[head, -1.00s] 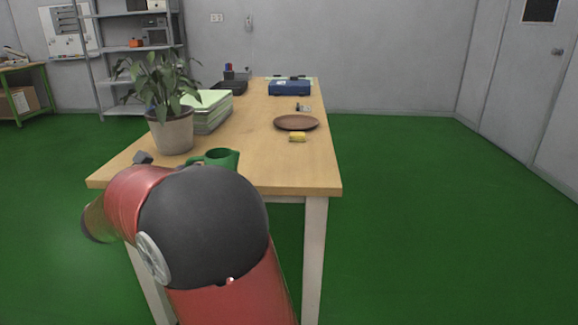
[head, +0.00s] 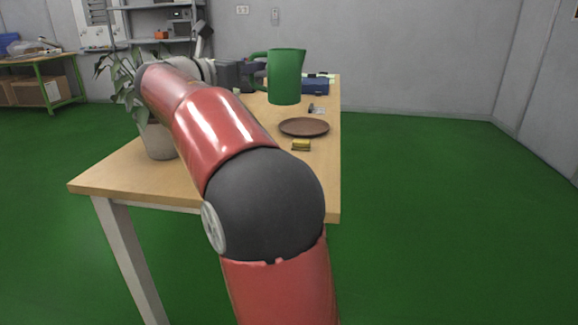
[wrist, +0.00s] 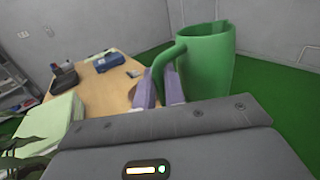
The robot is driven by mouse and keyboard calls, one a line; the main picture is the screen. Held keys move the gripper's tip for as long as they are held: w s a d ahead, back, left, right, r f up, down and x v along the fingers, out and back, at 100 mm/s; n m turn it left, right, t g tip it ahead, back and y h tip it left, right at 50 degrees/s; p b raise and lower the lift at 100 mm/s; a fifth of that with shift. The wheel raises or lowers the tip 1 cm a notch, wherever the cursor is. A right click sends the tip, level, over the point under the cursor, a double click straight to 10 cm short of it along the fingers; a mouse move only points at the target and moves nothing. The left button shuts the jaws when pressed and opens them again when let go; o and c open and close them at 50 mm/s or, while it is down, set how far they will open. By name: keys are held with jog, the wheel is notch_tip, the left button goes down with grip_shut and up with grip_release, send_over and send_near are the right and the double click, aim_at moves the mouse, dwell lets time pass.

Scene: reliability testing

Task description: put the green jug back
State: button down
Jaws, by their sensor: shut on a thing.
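The green jug (head: 286,76) is upright and held in the air above the table, in the head view. My gripper (head: 256,72) is shut on the jug's handle, at the jug's left side. In the wrist view the jug (wrist: 207,65) is at the upper right, and the gripper fingers (wrist: 159,88) close around its handle. The fingertips are partly hidden by the handle. My arm hides part of the table's left side in the head view.
On the wooden table (head: 110,178) are a brown plate (head: 304,127), a yellow sponge-like block (head: 301,145), a potted plant (head: 158,141) and a blue case (head: 316,85). The front right tabletop is clear.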

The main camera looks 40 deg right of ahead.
notch_tip(320, 180, down, 20)
jog(key=b, duration=0.3)
jog(key=shift+a+r, duration=0.1)
jog(key=shift+r, duration=0.15)
jog(key=shift+f, duration=0.15)
jog(key=c, duration=1.5)
grip_release()
